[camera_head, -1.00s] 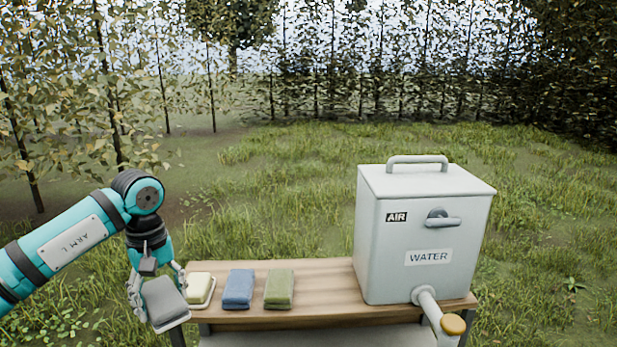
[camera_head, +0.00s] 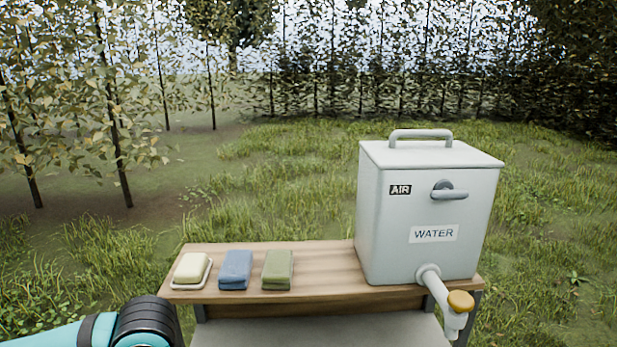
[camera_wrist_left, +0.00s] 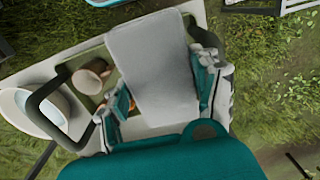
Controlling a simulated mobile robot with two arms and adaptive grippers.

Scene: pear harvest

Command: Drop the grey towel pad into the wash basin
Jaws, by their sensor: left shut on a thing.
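The grey towel pad (camera_wrist_left: 152,48) is held between the fingers of my left gripper (camera_wrist_left: 160,72) in the left wrist view. The gripper is shut on the pad and covers part of its sides. A pale round bowl (camera_wrist_left: 42,112), which looks like the wash basin, shows at the left edge of that view, apart from the pad. A dark curved handle partly covers it. The head view shows only part of my left arm at the bottom left; the gripper and pad are out of that view. My right gripper is not in view.
A wooden bench (camera_head: 325,262) holds a soap bar (camera_head: 190,266) on a dish, a blue towel (camera_head: 236,268), a green towel (camera_head: 278,268) and a water tank (camera_head: 425,225). A tan object (camera_wrist_left: 92,76) lies near the pad in the wrist view.

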